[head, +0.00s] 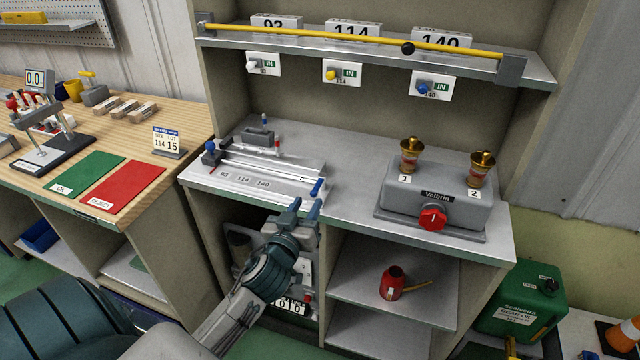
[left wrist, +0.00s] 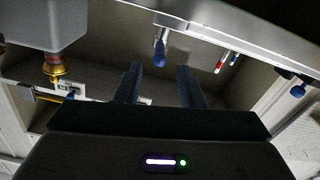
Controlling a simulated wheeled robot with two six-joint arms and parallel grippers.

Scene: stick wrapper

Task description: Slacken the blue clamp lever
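The blue clamp lever (head: 317,187) stands at the right front end of a metal fixture (head: 255,183) marked 93, 114 and 140, close to the bench's front edge. My left gripper (head: 305,206) is open, with its two blue fingers just in front of and below the lever. In the left wrist view, which is upside down, the lever (left wrist: 160,53) appears ahead of the gap between the spread fingertips (left wrist: 159,70). The gap looks empty, and I cannot see contact with the lever. My right gripper is in neither view.
A blue knob (head: 210,147) stands at the fixture's left end. A grey box with a red knob (head: 432,218) and two brass cups sits to the right. A yellow bar (head: 360,36) crosses the shelf above. The bench front edge is beside my left gripper.

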